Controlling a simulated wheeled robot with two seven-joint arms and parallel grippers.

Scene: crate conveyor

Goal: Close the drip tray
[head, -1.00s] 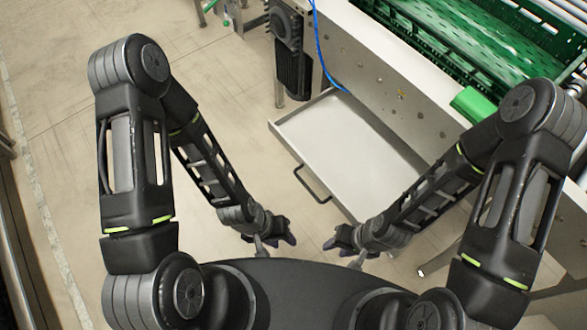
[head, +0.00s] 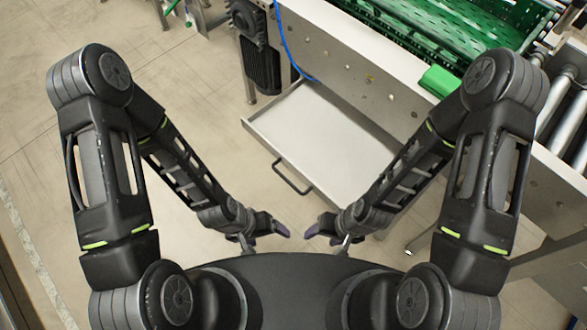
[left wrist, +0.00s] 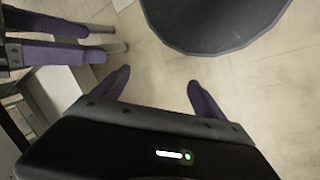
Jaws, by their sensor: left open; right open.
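The drip tray (head: 335,138) is a shallow pale metal tray, pulled out from under the conveyor side. Its black bar handle (head: 290,178) is on its near left edge. My left gripper (head: 272,237) is open and empty, in front of my base and below the handle in the picture. My right gripper (head: 322,238) is open and empty, close to the right of the left one, near the tray's near end. Neither touches the tray or handle. In the left wrist view my left fingers (left wrist: 155,88) are spread over bare floor, with the right gripper's purple fingers (left wrist: 60,42) at upper left.
The conveyor frame (head: 370,70) stands above the tray, with a green crate (head: 420,35) on top. A blue cable (head: 284,45) hangs by a dark motor unit (head: 258,60). Metal rollers (head: 555,115) are at right. The floor (head: 190,95) left of the tray is clear.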

